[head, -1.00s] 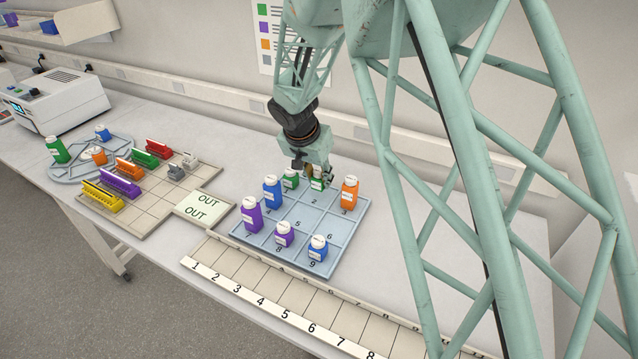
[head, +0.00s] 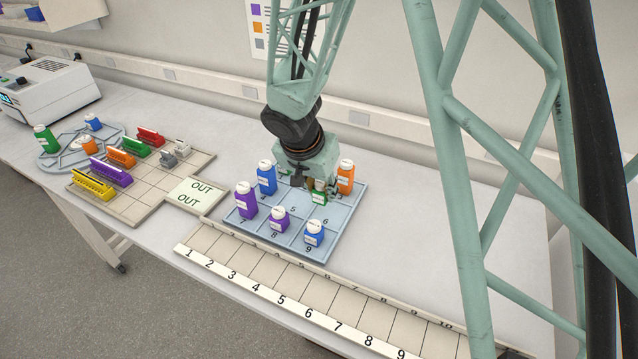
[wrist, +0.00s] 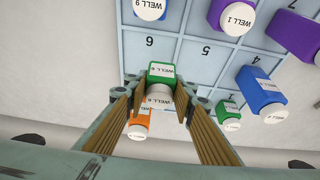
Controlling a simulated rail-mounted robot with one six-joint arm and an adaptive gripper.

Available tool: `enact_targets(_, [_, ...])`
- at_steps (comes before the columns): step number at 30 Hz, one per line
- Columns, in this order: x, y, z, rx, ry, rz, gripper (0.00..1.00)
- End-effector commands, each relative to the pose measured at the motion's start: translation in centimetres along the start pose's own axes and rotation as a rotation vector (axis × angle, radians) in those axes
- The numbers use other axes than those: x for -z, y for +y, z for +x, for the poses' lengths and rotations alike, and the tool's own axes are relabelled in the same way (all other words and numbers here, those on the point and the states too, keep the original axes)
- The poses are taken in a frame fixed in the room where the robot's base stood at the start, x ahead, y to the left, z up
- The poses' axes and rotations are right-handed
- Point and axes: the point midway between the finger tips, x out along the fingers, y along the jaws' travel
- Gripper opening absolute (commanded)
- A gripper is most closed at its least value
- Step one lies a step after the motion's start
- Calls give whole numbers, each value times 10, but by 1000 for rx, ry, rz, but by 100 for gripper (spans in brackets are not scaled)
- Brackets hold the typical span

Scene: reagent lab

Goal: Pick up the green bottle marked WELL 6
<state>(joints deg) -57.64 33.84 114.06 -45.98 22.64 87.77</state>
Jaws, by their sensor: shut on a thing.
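A green bottle (head: 318,197) with a white lid stands upright between the two fingers of my gripper (head: 318,184). In the wrist view this green bottle (wrist: 160,72) shows a label that seems to read WELL 6, and my gripper (wrist: 160,98) is shut on it. It is over the back right part of the blue numbered tray (head: 281,246), behind the empty cell 6. I cannot tell whether it touches the tray. A second, smaller green bottle (wrist: 228,112) shows to its right in the wrist view; my gripper hides it in the head view.
An orange bottle (head: 346,180) stands close by on the right. Blue bottles (head: 266,178) (head: 314,234) and purple bottles (head: 246,202) (head: 280,220) stand on the tray. A numbered strip (head: 290,285) lies in front. An OUT pad (head: 190,197) and coloured racks are left.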

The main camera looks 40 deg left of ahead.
Motion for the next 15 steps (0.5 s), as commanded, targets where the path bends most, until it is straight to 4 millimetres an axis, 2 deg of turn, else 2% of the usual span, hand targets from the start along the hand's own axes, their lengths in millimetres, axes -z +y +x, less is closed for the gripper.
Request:
enact_targets(7, [-15,11,-8,0,0,-1,13])
enact_targets(15, [-19,14,-11,1,1,1,13])
